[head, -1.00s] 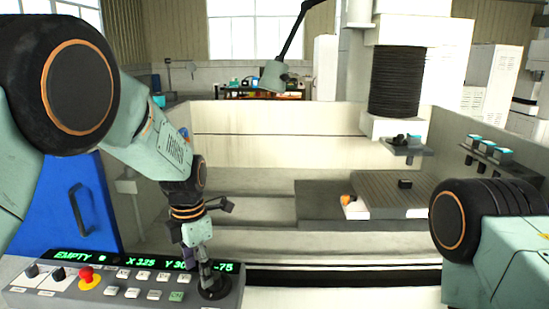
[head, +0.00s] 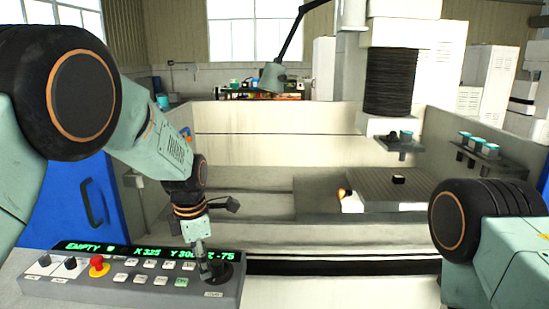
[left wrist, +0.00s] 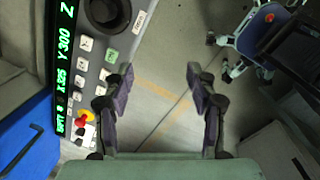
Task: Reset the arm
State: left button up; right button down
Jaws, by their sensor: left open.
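My left gripper (head: 208,272) is open and empty, pointing down at the right end of a grey control panel (head: 60,291). In the head view it overlaps a black round knob (head: 224,274). In the left wrist view the open fingers (left wrist: 160,76) have bare floor between them, and the knob (left wrist: 108,10) lies up and to the left of them, apart from the fingertips. The panel has a green display (head: 160,252) with "EMPTY", X 325, Y 300 and Z -75. My right arm shows at the right edge, but its gripper is out of frame.
A red button (head: 97,262) on a yellow base and several white keys sit on the panel. A machine tank (head: 290,236) stands behind it, with a ribbed plate (head: 390,184) inside. A blue door (head: 105,200) is at left.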

pick_arm(q)
jog(key=s+a+f+m+t+b, duration=0.25)
jog(key=s+f+m, duration=0.25)
jog(key=f+m, duration=0.45)
jog(key=s+a+f+m+t+b, duration=0.1)
jog(key=s+a+f+m, duration=0.2)
jog(key=s+f+m, duration=0.5)
jog(key=s+f+m+g+b, duration=0.1)
jog(key=s+f, duration=0.4)
jog(key=s, duration=0.4)
jog(key=s+f+m+g+b, duration=0.2)
jog(key=s+f, duration=0.2)
jog(key=s, duration=0.5)
jog(key=s+f+m+g+b, duration=0.1)
jog(key=s+f+m+b, duration=0.1)
jog(key=s+f, duration=0.3)
jog(key=s+a, duration=0.1)
jog(key=s, duration=0.3)
jog(key=shift+s+f+g, duration=0.2)
jog(key=shift+f+g, duration=0.15)
pick_arm(e)
notch_tip(320, 180, down, 9)
jog(key=shift+w, duration=0.25)
pick_arm(q)
jog(key=shift+m, duration=0.25)
